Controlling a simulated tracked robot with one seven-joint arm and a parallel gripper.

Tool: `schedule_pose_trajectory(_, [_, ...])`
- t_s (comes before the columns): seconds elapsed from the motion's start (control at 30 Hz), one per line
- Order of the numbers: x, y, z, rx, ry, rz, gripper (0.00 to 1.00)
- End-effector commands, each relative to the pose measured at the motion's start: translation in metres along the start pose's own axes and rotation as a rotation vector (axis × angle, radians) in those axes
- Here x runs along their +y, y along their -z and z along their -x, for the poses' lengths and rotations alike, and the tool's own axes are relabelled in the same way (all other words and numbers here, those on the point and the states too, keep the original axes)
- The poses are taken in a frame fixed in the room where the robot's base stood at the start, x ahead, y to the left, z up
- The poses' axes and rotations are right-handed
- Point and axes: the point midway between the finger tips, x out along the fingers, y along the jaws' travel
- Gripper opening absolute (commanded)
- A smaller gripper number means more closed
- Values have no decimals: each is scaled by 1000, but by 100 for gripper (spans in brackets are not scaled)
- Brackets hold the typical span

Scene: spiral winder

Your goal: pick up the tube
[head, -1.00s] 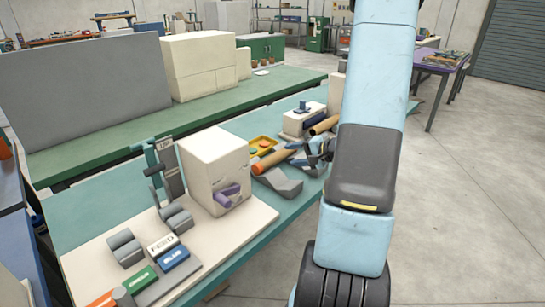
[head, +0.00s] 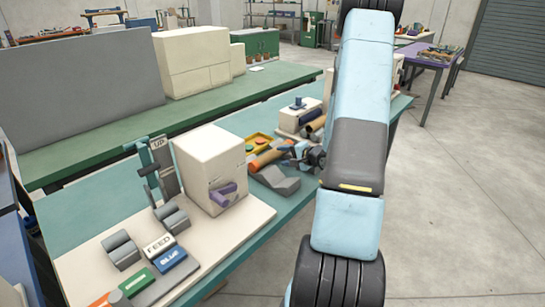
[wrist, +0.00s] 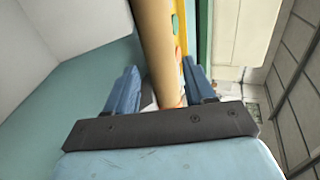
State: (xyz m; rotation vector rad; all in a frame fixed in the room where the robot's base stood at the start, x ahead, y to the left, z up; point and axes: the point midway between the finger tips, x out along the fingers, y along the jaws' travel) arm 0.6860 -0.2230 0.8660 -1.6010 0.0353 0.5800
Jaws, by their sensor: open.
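The brown cardboard tube (head: 265,160) lies at a slant on the teal bench, beside a grey cradle block (head: 279,180), with an orange end at its left. My gripper (head: 297,153) is at the tube's right end, partly hidden by my arm. In the wrist view the tube (wrist: 155,45) runs down between the two blue fingers of my open gripper (wrist: 160,85). Gaps show on both sides of it. I cannot tell how deep the fingers reach around it.
A yellow tray (head: 250,150) with coloured round pieces lies just behind the tube. A cream machine box (head: 208,165) stands to the left. A white unit (head: 290,122) with another brown roll (head: 318,124) stands behind. Labelled FEED and BLUE blocks (head: 165,252) are at the front left.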

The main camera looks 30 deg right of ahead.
Motion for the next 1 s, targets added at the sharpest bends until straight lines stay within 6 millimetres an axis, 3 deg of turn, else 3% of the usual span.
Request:
schedule_pose_trajectory(0.17, [1, 0, -9, -3, 0, -1, 54])
schedule_pose_trajectory(0.5, [2, 2, -50, -3, 0, 0, 54])
schedule_pose_trajectory(0.73, [2, 2, -53, -2, 0, 0, 54])
schedule_pose_trajectory(1.0, [2, 3, -53, -1, -1, -1, 29])
